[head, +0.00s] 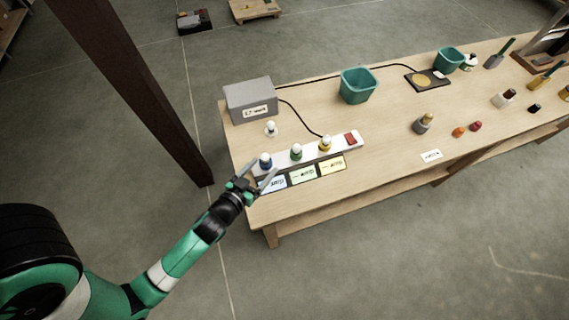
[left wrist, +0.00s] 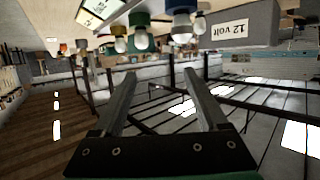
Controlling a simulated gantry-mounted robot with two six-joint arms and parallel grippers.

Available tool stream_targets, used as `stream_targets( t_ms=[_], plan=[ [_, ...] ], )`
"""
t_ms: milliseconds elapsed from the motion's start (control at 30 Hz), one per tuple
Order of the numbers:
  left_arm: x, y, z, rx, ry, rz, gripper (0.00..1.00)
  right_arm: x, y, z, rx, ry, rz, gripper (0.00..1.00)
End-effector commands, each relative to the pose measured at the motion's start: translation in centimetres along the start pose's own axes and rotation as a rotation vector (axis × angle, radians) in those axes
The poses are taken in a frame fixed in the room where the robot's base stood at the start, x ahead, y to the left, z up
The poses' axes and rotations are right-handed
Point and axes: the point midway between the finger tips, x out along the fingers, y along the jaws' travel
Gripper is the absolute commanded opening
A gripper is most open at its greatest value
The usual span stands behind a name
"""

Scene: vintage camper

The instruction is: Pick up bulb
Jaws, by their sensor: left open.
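A white bulb (head: 271,129) stands by itself on the table, in front of the grey box. Three more white bulbs sit upright in a white strip (head: 311,148), in a blue socket (head: 265,162), a green socket (head: 296,153) and a yellow socket (head: 325,145). My left gripper (head: 264,172) is open and empty at the table's front left corner, close to the blue socket. In the left wrist view, the open fingers (left wrist: 161,75) have nothing between them; the green socket (left wrist: 139,20) and blue socket (left wrist: 181,20) show near the top edge. My right gripper is out of view.
The grey box (head: 250,101) has a cable running to the strip. Labelled cards (head: 303,174) lie before the strip. Teal bins (head: 359,86) and small items stand farther right. A dark post (head: 137,85) rises left of the table. The table's middle has free room.

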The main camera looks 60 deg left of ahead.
Motion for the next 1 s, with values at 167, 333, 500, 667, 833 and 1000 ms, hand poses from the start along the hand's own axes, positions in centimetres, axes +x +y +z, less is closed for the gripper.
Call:
stream_targets(
  t_ms=[167,333,500,667,833,1000],
  plan=[
    [-3.0,-2.2,2.4,0.001,-0.092,-0.049,0.76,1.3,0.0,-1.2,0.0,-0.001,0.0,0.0],
    [-3.1,-2.7,2.5,-0.004,-0.097,-0.064,0.76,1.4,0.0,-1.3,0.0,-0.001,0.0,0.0],
    [-0.9,-2.9,2.5,-0.005,-0.094,-0.064,0.76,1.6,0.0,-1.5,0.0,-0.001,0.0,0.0],
    [2.1,-3.0,3.0,-0.004,-0.094,-0.063,0.76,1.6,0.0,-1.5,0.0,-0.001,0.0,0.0],
    [3.3,-3.1,3.1,-0.004,-0.095,-0.062,0.76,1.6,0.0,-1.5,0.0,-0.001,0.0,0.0],
    [4.3,-3.3,3.4,-0.003,-0.095,-0.062,0.76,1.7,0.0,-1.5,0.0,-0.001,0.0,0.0]
  ],
)
